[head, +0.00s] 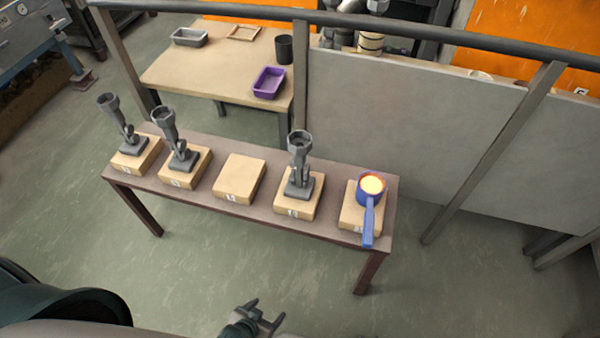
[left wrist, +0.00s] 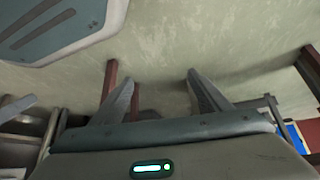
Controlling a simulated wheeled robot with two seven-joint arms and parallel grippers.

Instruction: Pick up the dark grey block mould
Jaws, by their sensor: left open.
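A grey, oblong, open-topped mould (head: 189,37) sits at the back left of the tan table; it looks like the block mould. A purple mould (head: 268,83) of similar shape sits near that table's front right corner. My left gripper (head: 266,311) is low in the head view, over the floor in front of the brown table and far from both moulds. Its fingers are apart and empty, also in the left wrist view (left wrist: 161,85). The grey mould cannot be made out in the wrist view. My right gripper is not in view.
The brown table (head: 330,168) carries grey cup-topped shells (head: 299,165) on blocks, one bare block (head: 239,179) and a blue ladle (head: 368,207). The tan table (head: 205,75) behind also holds a dark cup (head: 284,49) and a wooden frame (head: 243,33). A rail and panel (head: 400,120) stand at right.

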